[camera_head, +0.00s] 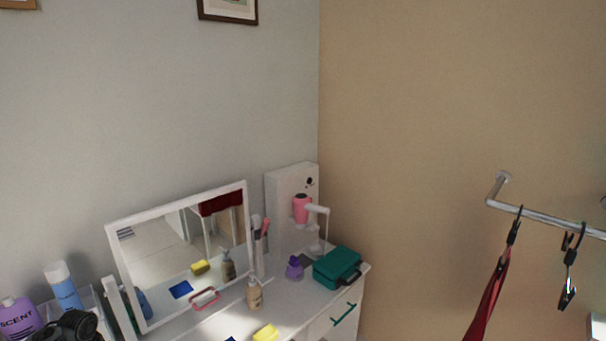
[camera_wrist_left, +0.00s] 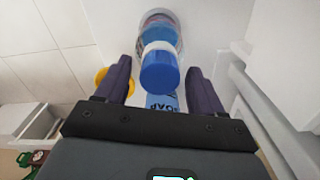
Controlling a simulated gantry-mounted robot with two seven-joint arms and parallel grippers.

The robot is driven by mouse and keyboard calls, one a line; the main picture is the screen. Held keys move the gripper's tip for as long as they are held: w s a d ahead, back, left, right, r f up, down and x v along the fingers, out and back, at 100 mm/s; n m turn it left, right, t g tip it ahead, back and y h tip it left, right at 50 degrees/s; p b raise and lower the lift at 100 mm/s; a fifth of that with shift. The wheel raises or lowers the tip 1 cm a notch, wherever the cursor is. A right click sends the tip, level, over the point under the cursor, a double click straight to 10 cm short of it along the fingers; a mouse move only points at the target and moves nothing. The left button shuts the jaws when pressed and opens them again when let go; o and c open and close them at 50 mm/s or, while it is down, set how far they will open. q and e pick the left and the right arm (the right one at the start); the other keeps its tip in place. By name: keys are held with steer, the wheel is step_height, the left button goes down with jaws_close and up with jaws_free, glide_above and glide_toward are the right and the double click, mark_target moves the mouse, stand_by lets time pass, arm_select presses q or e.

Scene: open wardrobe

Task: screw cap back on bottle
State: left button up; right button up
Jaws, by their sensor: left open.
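In the left wrist view a bright blue cap (camera_wrist_left: 159,74) with a pale rim lies between the fingers of my left gripper (camera_wrist_left: 160,66). The gripper is open, with a gap on both sides of the cap. A rounded clear and blue bottle body (camera_wrist_left: 160,30) shows just above the cap; I cannot tell how firmly the cap sits on it. A light blue surface lettered SOAP (camera_wrist_left: 166,103) shows below, partly hidden by my gripper. In the head view I cannot clearly make out this cap. My right gripper is not in view.
In the head view a purple SCENT bottle (camera_head: 18,318) and a blue bottle with a white cap (camera_head: 64,287) stand at lower left. A framed mirror (camera_head: 248,215), pump bottle (camera_head: 254,294), yellow sponge (camera_head: 265,333) and green case (camera_head: 338,266) are on the white dresser. A rail is at right.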

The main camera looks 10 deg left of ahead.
arm_select(q)
steer(key=n, duration=0.1)
steer(key=n+p, duration=0.1)
steer(key=shift+d+r+n, duration=0.1)
steer(key=shift+r+n, duration=0.1)
steer(key=shift+n, duration=0.2)
steer(key=n+p, duration=0.1)
steer(key=n, duration=0.3)
steer(key=shift+p, duration=0.3)
steer(key=n, duration=0.4)
steer(key=shift+f+n+p, duration=0.1)
steer(key=shift+n+p, duration=0.2)
steer(key=shift+p, duration=0.05)
steer(key=n, duration=0.3)
steer(key=shift+f+n, duration=0.1)
steer(key=shift+n, duration=0.2)
